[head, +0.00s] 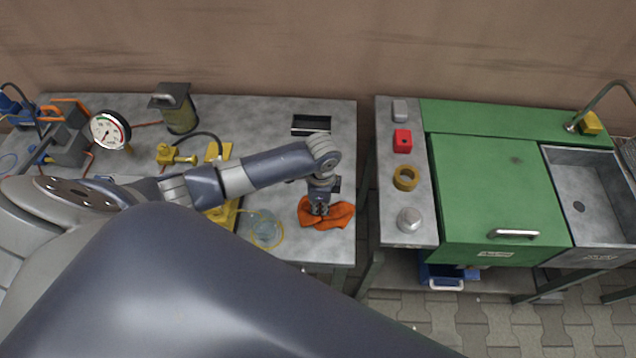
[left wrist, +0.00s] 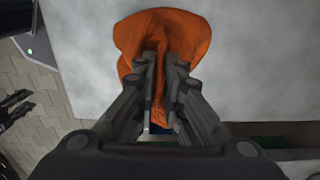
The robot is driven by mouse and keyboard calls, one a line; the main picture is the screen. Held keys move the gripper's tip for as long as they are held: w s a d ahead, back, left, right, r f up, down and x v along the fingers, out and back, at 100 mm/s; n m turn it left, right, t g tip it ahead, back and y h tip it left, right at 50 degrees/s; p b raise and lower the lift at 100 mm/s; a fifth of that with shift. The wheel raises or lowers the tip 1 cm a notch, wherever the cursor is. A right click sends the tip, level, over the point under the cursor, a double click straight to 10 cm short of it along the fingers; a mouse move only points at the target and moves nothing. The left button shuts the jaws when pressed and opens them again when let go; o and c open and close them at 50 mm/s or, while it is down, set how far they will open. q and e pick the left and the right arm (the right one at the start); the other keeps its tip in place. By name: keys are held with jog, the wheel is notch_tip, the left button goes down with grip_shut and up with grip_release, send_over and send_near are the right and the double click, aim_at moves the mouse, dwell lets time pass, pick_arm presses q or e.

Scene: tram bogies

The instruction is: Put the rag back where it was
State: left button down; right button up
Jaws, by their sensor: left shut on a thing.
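The orange rag (head: 339,214) lies crumpled on the grey metal table at its right front part in the head view. My left gripper (head: 319,209) comes down on it from above and is shut on a fold of it. In the left wrist view the rag (left wrist: 178,35) spreads out beyond the fingertips, and a fold of it runs between the two fingers (left wrist: 160,65). The gripper hides part of the rag.
A clear round dish (head: 264,228) stands left of the rag, beside a yellow fixture (head: 222,214). A dark rectangular opening (head: 311,124) is at the table's back. A gap separates this table from the bench with the green lid (head: 495,190).

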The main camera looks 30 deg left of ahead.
notch_tip(320, 180, up, 8)
jog(key=p, duration=0.8)
